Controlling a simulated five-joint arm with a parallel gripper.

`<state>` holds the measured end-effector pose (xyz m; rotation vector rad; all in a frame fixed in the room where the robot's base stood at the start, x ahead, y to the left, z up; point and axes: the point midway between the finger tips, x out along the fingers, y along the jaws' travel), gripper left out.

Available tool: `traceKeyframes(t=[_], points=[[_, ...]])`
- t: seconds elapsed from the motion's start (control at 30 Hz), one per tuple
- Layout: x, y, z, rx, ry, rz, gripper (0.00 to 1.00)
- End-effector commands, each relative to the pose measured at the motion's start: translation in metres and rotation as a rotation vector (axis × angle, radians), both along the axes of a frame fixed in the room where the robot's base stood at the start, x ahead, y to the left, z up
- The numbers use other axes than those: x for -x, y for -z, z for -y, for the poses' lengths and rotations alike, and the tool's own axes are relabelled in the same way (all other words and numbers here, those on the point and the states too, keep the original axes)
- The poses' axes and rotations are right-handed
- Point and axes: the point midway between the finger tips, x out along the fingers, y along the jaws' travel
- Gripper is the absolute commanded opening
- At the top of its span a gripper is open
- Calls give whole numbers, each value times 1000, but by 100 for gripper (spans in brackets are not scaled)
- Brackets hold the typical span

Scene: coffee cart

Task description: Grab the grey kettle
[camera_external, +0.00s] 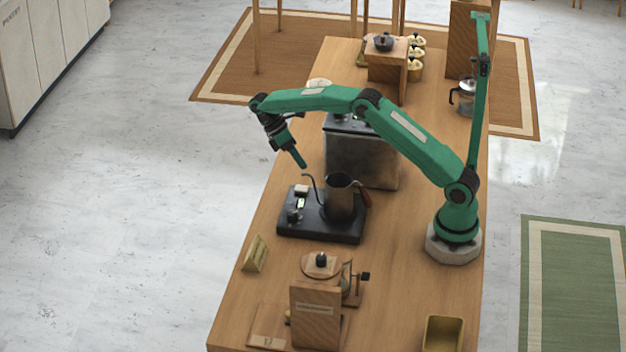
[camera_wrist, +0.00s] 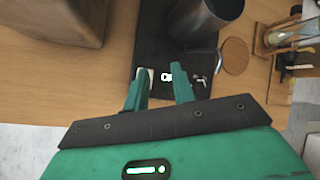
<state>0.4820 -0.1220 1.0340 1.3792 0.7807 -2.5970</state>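The grey kettle (camera_external: 341,198) stands upright on a black scale-like base (camera_external: 268,229) on the wooden cart top. Its thin gooseneck spout points left and its reddish-brown handle is on the right. My gripper (camera_external: 301,163) hangs above and behind the base, left of the kettle and apart from it. In the wrist view the kettle (camera_wrist: 203,22) is at the top, beyond the fingers and right of centre. My gripper's two green fingers (camera_wrist: 160,86) are spread with a gap and nothing between them. The kettle's top and handle are cut off in the wrist view.
A dark metal box-shaped machine (camera_external: 362,160) stands just behind the kettle. A yellow bin (camera_external: 443,334) sits front right. Bare cart top lies right of the kettle.

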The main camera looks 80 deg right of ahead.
Motion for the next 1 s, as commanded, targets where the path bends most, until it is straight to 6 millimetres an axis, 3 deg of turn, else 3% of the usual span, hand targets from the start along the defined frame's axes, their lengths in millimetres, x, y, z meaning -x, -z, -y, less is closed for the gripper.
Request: traceKeyframes(t=[0.03, 0.3, 0.37, 0.73, 1.0], points=[[0, 0, 0, 0, 0, 0, 35], [0, 0, 0, 0, 0, 0, 88], [0, 0, 0, 0, 0, 0, 97], [0, -5, 0, 0, 0, 1, 97], [0, -42, 0, 1, 0, 3, 97]])
